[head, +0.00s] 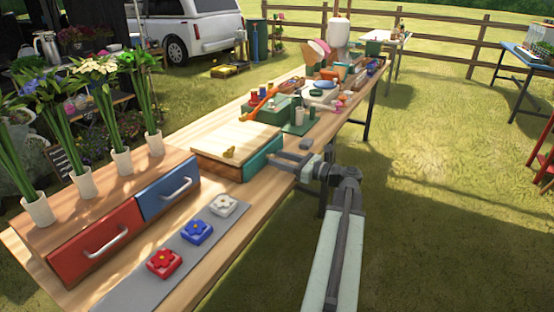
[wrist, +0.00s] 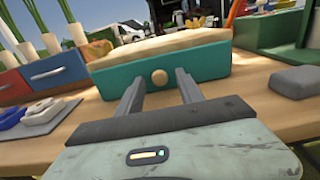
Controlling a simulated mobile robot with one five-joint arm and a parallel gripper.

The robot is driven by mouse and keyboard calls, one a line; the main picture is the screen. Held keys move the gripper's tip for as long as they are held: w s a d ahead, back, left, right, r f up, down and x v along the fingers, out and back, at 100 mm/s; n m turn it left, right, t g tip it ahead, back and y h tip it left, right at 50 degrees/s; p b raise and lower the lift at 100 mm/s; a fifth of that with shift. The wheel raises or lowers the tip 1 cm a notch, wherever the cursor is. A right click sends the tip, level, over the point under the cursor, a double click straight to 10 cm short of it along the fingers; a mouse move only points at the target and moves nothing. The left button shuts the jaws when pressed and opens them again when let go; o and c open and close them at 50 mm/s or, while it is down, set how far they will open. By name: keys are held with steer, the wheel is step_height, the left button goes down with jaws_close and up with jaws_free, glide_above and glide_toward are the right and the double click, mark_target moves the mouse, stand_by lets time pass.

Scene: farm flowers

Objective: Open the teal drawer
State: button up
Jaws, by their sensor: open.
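The teal drawer (wrist: 205,67) is the front of a small wooden box (head: 238,135) on the table; its front also shows in the head view (head: 263,155). It looks shut. A round wooden knob (wrist: 159,76) sits in the middle of the front. My gripper (wrist: 158,84) is open, and its two fingers point at the drawer front, one on each side of the knob as seen in the wrist view. I cannot tell whether the fingertips touch the front. In the head view my gripper (head: 284,161) is just right of the box, and the knob cannot be made out.
A grey block (head: 305,143) lies close to my gripper. A red drawer (head: 96,241) and a blue drawer (head: 168,190) stand at the left. Flower tiles lie on a grey mat (head: 133,288). A green box (head: 280,108) and tools stand behind. Grass is free at the right.

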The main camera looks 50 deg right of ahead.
steer(key=shift+w+a, duration=0.15)
steer(key=shift+w, duration=0.3)
jaws_close()
steer(key=shift+s, duration=0.1)
stand_by(1.1)
